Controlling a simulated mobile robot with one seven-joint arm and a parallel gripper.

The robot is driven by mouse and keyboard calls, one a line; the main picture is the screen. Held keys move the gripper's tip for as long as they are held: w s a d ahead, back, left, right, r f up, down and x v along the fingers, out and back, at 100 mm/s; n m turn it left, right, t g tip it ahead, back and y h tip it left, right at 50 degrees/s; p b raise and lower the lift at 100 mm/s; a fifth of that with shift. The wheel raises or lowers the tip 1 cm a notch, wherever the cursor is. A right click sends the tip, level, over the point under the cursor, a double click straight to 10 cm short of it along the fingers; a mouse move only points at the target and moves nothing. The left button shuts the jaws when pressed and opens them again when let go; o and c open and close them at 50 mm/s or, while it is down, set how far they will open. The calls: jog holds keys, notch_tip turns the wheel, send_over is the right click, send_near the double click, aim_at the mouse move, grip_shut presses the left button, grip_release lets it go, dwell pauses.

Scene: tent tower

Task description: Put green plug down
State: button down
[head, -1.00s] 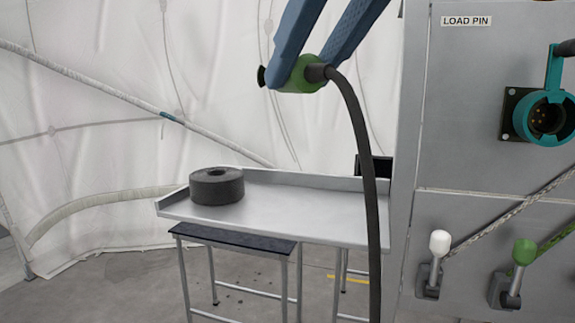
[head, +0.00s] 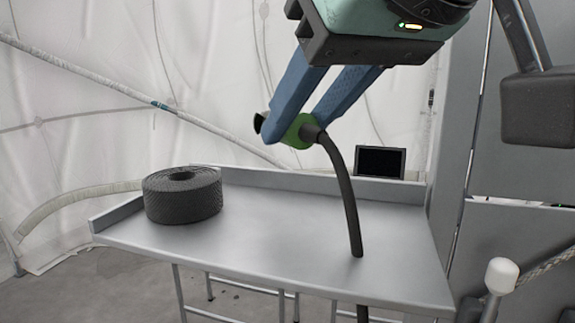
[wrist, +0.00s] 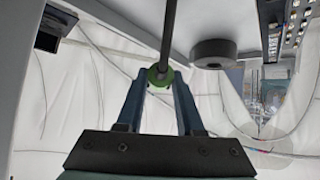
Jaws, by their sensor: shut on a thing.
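The green plug (head: 300,131) is held between the blue fingers of my gripper (head: 288,127), above the grey metal table (head: 270,250). It is apart from the table top. A thick black cable (head: 343,185) hangs from the plug down to the table top, and a piece shows again below the front edge. In the wrist view the plug (wrist: 160,78) sits between the fingertips of my gripper (wrist: 160,84), with the cable (wrist: 168,32) running off the top of the picture.
A black ribbed roll (head: 183,197) stands on the table's left part. A small dark screen (head: 380,162) is at the back right. A grey cabinet (head: 500,240) with a white-knobbed lever (head: 501,276) borders the right. The table's middle is mostly clear.

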jog(key=f+b, duration=0.2)
jog(key=f, duration=0.1)
jog(key=shift+s+f, duration=0.1)
jog(key=shift+s, duration=0.1)
jog(key=shift+w, duration=0.15)
jog(key=shift+f+b, duration=0.4)
jog(key=shift+b, duration=0.1)
jog(key=c, duration=0.5)
grip_release()
jog(key=shift+c, duration=0.2)
